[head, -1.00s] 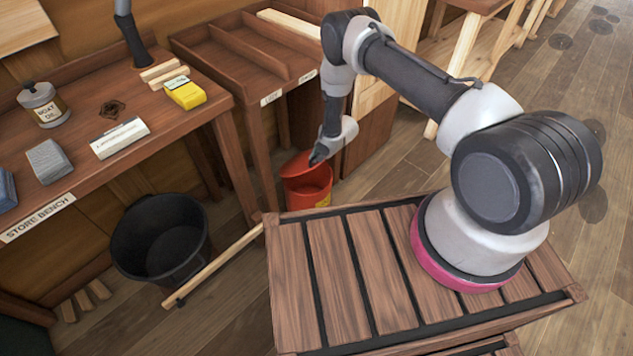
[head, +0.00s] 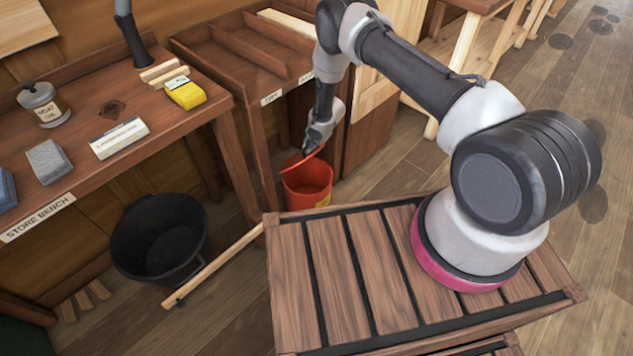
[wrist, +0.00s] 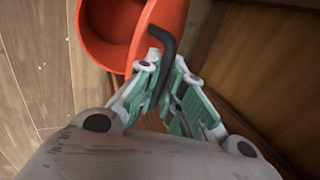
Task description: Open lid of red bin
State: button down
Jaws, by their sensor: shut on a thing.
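The red bin (head: 306,187) stands on the floor in front of the wooden unit. Its red lid (head: 300,160) shows nearly edge-on in the head view, tilted up, with part of the bin's mouth open below. My gripper (head: 315,146) is at the lid's raised side. In the wrist view, my gripper (wrist: 165,72) is shut on the lid's curved black handle (wrist: 169,44). The lid (wrist: 163,17) and the open bin (wrist: 92,38) fill the top there. The part of the handle between the fingers is partly hidden.
A black bucket (head: 160,238) stands under the store bench (head: 75,165). A wooden stick (head: 215,262) lies between the bucket and my slatted deck. The wooden unit (head: 258,120) stands close behind the bin. Open floor (head: 405,155) lies right of the bin.

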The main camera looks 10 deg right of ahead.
jog(key=shift+w+a+r+g+h, duration=0.3)
jog(key=shift+w+a+r+g, duration=0.1)
jog(key=shift+w+a+r, duration=0.55)
jog(key=shift+w+d+f, duration=0.1)
jog(key=shift+d, duration=0.05)
jog(key=c, duration=1.3)
grip_release()
jog(key=shift+v, duration=3.5)
